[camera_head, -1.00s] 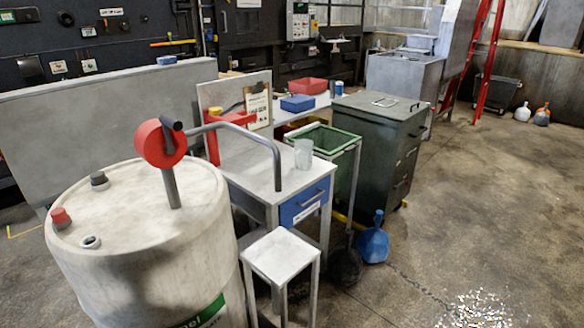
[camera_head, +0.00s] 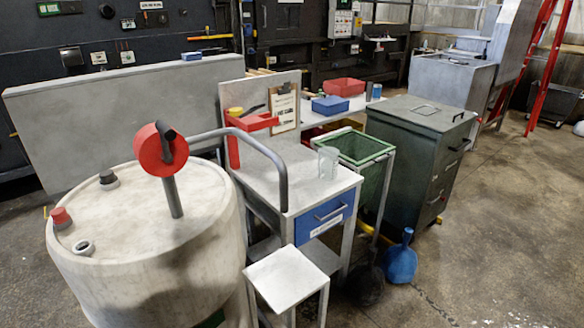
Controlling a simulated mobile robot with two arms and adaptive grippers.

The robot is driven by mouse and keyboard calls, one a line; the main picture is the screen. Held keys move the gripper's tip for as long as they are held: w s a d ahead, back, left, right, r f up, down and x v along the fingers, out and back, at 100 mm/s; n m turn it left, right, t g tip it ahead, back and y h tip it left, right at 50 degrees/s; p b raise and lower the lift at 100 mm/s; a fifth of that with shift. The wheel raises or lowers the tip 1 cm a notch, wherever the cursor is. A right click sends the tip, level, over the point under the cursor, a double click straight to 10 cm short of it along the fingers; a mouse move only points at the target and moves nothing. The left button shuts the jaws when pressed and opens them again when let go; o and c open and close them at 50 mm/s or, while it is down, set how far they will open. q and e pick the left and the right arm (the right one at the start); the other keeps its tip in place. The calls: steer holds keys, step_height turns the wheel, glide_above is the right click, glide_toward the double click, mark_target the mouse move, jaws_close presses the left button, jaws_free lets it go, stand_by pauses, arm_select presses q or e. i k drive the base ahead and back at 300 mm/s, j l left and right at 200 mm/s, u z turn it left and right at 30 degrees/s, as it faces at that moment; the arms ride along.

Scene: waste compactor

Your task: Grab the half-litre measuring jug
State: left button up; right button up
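A clear, translucent measuring jug (camera_head: 328,163) stands upright on the grey workbench (camera_head: 305,190), near its right front corner above the blue drawer. Its markings are too small to read. Neither of my grippers shows in the head view, so whether they are open or shut is hidden.
A large pale drum (camera_head: 150,240) with a red-headed pump (camera_head: 160,149) stands at the left; its curved pipe reaches over the bench. A small stool (camera_head: 287,278) stands in front. A green bin (camera_head: 360,147) and dark cabinet (camera_head: 418,160) stand to the right.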

mark_target(327, 157)
steer(key=i+l+u, duration=0.15)
steer(key=u, duration=0.25)
steer(key=i+l+u, duration=0.15)
steer(key=u, duration=0.2)
steer(key=i+l+u, duration=0.1)
steer(key=l+u, duration=0.3)
steer(key=j, duration=0.1)
